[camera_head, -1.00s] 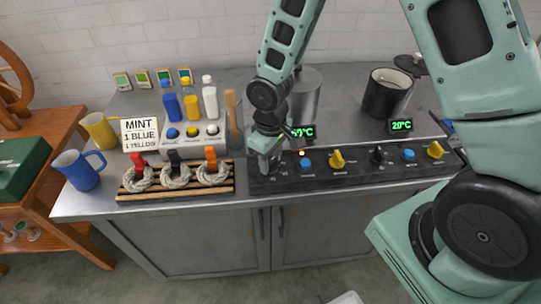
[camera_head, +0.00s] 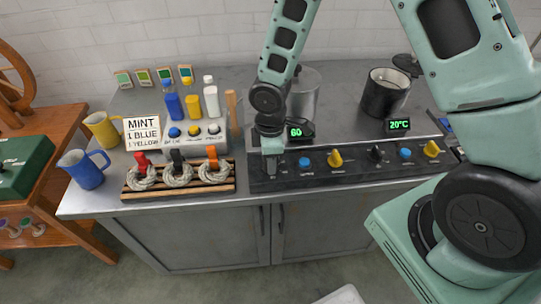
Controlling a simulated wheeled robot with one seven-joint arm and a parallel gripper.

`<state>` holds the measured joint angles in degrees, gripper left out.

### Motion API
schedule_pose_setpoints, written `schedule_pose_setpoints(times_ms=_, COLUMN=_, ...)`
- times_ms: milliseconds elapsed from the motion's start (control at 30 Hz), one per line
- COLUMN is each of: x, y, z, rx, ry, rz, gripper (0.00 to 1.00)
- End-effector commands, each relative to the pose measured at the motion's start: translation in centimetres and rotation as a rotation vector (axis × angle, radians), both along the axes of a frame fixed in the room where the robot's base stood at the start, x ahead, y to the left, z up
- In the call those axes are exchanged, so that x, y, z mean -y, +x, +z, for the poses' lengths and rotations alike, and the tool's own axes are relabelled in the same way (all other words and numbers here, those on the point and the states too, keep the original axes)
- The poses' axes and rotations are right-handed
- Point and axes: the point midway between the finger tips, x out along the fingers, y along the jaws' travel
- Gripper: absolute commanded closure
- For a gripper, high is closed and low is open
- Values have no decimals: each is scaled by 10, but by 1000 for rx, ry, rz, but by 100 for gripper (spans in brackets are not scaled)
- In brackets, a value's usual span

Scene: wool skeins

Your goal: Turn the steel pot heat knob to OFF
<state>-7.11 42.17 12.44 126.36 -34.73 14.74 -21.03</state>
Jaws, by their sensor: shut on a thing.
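The steel pot (camera_head: 303,95) stands at the back of the counter, partly behind my arm. Its green display (camera_head: 296,133) reads 60, with the rest of it covered. The black control panel (camera_head: 340,178) runs along the counter's front. My gripper (camera_head: 271,170) points down at the panel's left end and is shut on the steel pot heat knob. The knob itself is hidden by the fingers, so its pointer setting cannot be seen.
Right of my gripper are a blue button (camera_head: 304,161), a yellow knob (camera_head: 335,158) and a black knob (camera_head: 377,153). A dark pot (camera_head: 386,95) stands behind. A wooden rack (camera_head: 180,186) with wool skeins lies close on the left.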

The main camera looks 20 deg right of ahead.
Motion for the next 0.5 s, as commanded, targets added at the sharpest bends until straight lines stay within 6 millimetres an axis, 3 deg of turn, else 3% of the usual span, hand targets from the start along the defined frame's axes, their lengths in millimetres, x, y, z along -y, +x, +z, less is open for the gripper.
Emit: schedule_pose_setpoints(times_ms=500, x=-1, y=2, z=1, rx=6, ry=2, rz=30, gripper=83)
